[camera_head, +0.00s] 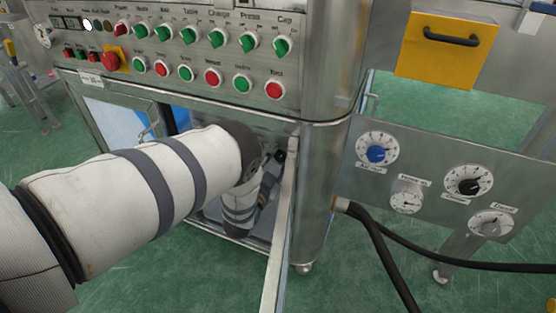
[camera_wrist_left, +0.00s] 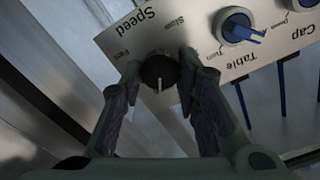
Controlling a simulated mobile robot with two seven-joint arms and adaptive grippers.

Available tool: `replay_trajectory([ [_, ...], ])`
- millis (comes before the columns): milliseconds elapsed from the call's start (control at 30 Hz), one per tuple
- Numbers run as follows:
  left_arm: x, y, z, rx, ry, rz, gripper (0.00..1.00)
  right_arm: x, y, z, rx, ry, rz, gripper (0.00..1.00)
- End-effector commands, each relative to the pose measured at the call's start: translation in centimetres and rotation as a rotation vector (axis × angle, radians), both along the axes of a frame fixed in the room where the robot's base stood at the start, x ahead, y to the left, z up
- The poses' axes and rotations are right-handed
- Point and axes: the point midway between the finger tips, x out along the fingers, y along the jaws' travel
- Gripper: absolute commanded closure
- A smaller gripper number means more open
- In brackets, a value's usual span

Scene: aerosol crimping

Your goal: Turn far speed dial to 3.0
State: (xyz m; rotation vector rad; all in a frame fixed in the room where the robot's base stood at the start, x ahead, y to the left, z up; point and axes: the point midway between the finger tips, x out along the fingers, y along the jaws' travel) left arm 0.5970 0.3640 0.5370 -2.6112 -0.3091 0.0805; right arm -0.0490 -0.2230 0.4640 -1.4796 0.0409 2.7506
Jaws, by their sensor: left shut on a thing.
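In the left wrist view a black round dial (camera_wrist_left: 159,68) sits on a metal panel (camera_wrist_left: 130,42) beside the upside-down label "Speed". A pale pointer line on the dial points down in the picture. My left gripper (camera_wrist_left: 158,76) has one dark finger on each side of this dial and is shut on it. In the head view my left arm reaches into the open lower bay of the steel cabinet (camera_head: 322,170); the dial and most of the gripper are hidden there. My right gripper is not in view.
A blue knob (camera_wrist_left: 234,25) labelled "Table" and blue levers stand close by on the same panel. The cabinet's door edge (camera_head: 281,225) stands open beside my arm. A side panel with gauges and a blue knob (camera_head: 376,154) is at right, with black hoses (camera_head: 380,250) below.

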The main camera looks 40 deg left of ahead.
Motion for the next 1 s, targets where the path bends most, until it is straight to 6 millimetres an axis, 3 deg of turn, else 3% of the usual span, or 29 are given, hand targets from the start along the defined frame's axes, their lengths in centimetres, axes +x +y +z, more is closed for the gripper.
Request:
replay_trajectory([
  [467, -0.1, 0.0, -0.1, 0.009, 0.005, 0.001, 0.99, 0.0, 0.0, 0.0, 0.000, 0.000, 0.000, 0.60],
  [500, -0.1, 0.0, -0.1, 0.009, 0.005, 0.001, 0.62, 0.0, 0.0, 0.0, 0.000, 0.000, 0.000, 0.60],
  [567, -0.1, 0.0, -0.1, 0.009, 0.005, 0.001, 0.51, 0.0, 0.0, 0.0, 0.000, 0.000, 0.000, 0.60],
  [867, -0.2, 0.0, -0.1, 0.008, 0.004, 0.000, 0.51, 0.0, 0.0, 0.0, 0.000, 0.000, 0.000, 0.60],
  [1000, -2.4, -0.6, -0.1, 0.008, 0.008, 0.001, 0.51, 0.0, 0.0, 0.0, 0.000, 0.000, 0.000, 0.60],
])
